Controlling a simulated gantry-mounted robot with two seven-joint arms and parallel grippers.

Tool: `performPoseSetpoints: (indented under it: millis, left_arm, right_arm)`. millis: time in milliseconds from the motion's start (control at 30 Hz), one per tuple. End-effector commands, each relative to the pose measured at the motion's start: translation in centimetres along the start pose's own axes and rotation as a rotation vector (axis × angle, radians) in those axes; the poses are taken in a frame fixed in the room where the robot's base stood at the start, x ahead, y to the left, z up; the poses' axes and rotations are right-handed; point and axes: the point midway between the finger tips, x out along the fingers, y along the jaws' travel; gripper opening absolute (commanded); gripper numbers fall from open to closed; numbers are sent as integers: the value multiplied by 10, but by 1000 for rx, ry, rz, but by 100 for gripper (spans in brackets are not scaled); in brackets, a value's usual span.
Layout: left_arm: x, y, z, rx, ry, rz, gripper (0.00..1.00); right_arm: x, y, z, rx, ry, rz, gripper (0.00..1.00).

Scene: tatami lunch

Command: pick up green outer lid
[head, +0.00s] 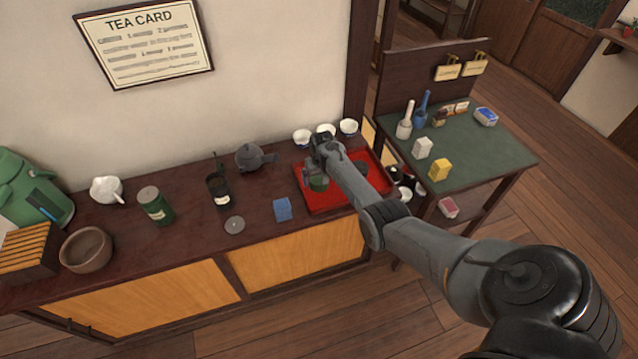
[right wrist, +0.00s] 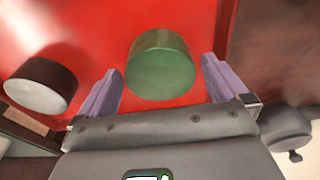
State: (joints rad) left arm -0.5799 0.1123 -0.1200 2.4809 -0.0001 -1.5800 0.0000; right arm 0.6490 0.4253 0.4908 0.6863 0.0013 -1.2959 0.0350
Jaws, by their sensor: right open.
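The green outer lid (right wrist: 161,68) is a short green cylinder on the red tray (right wrist: 60,22). In the head view the lid (head: 318,184) shows partly below my right gripper (head: 320,166), near the left side of the red tray (head: 323,207). In the right wrist view the two pale purple fingers of my right gripper (right wrist: 160,82) are apart, one on each side of the lid. A gap shows on both sides, and I see no finger touching it. My left gripper is in neither view.
A dark round piece with a pale face (right wrist: 38,86) lies beside the lid. A grey teapot (head: 250,157) stands left of the tray; white bowls (head: 302,138) stand behind it. A blue cloth (head: 282,209) and grey disc (head: 235,225) lie in front. A green canister (head: 155,206) stands further left.

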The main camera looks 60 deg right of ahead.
Motion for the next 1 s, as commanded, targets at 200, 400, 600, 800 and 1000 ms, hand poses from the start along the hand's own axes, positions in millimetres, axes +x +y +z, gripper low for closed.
performPoseSetpoints:
  millis: [200,400,600,800,1000]
  left_arm:
    - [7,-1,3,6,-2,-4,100]
    - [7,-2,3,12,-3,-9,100]
    - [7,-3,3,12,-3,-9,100]
    - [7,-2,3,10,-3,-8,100]
    - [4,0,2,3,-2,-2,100]
  right_arm:
    - [12,0,0,0,1,1,100]
    - [11,0,0,0,1,1,98]
    - [12,0,0,0,1,1,68]
    - [12,0,0,0,1,1,64]
    - [7,0,-1,0,2,0,64]
